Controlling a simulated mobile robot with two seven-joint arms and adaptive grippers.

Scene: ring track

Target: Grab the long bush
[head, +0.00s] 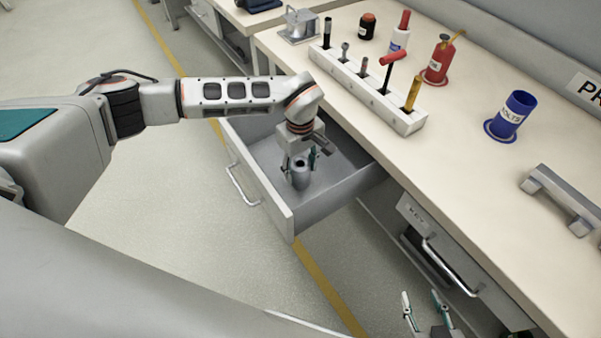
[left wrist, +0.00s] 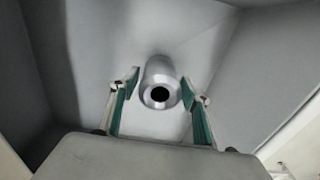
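The long bush is a grey metal cylinder with a dark hole in its top (head: 300,172). It stands in the open drawer (head: 337,190), and it also shows in the left wrist view (left wrist: 160,84). My left gripper (head: 300,158) reaches down into the drawer, right over the bush. In the left wrist view its two green-padded fingers (left wrist: 158,92) are apart, one on each side of the bush, with a gap to it. How deep the fingertips reach along it is hard to tell. My right gripper (head: 424,300) is at the bottom edge of the head view, fingers apart and empty.
The drawer walls stand close around my left gripper. Another drawer (head: 440,255) is on the right.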

